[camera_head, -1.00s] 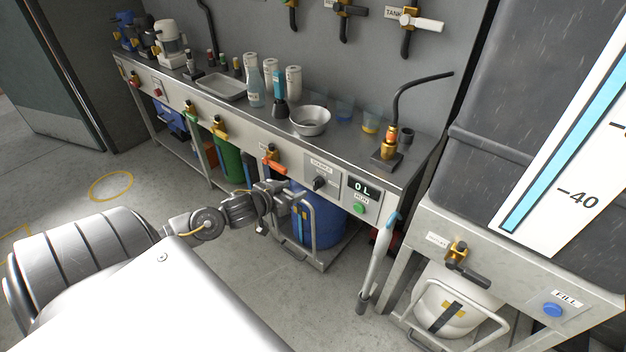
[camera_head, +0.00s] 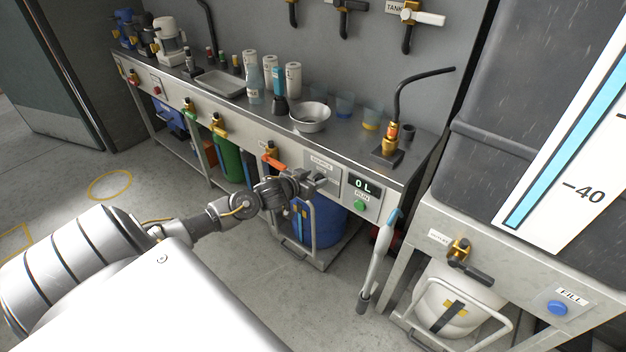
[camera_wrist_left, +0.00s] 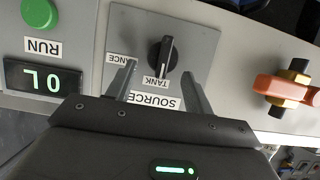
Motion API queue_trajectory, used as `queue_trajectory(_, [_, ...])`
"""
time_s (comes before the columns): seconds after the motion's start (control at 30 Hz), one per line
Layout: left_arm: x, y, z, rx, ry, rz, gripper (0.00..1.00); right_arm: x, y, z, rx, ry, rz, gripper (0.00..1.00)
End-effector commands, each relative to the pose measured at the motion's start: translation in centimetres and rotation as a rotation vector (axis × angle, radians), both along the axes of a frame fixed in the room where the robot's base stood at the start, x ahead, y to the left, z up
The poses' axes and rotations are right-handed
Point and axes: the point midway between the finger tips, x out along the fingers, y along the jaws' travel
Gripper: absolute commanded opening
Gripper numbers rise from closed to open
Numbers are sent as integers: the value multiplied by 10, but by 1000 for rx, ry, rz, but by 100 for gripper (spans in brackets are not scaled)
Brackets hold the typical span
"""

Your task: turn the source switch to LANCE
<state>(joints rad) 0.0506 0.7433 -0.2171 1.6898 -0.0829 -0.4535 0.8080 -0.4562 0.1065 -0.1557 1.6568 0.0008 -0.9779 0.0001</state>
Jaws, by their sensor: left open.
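The black source switch (camera_wrist_left: 163,57) sits on a grey plate labelled SOURCE (camera_wrist_left: 200,32), upside down in the left wrist view. Its handle runs roughly up and down there, lower end toward the TANK label (camera_wrist_left: 156,83). The partly covered LANCE label (camera_wrist_left: 122,60) is left of it. My left gripper (camera_wrist_left: 159,70) is open, its fingers on either side of the switch's lower end; I cannot tell if they touch it. In the head view my left gripper (camera_head: 318,178) is in front of the plate (camera_head: 321,161) and hides the switch. My right gripper is out of view.
The display reading 0L (camera_head: 363,187) and green RUN button (camera_head: 360,206) are right of the plate. An orange-handled valve (camera_head: 273,160) is left of it. A lance (camera_head: 377,260) hangs at the bench's right end. A blue drum (camera_head: 322,222) stands below.

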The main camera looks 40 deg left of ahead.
Motion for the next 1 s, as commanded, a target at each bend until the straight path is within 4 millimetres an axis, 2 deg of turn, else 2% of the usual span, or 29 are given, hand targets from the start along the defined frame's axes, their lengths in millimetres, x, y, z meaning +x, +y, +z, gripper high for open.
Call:
queue_trajectory(0.27, [1, 0, -1, 0, 1, 0, 52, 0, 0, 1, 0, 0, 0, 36])
queue_trajectory(0.6, [1, 0, -1, 0, 1, 0, 9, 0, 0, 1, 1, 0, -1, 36])
queue_trajectory(1.0, [1, -3, 0, 86, 3, 1, 8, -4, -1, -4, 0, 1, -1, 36])
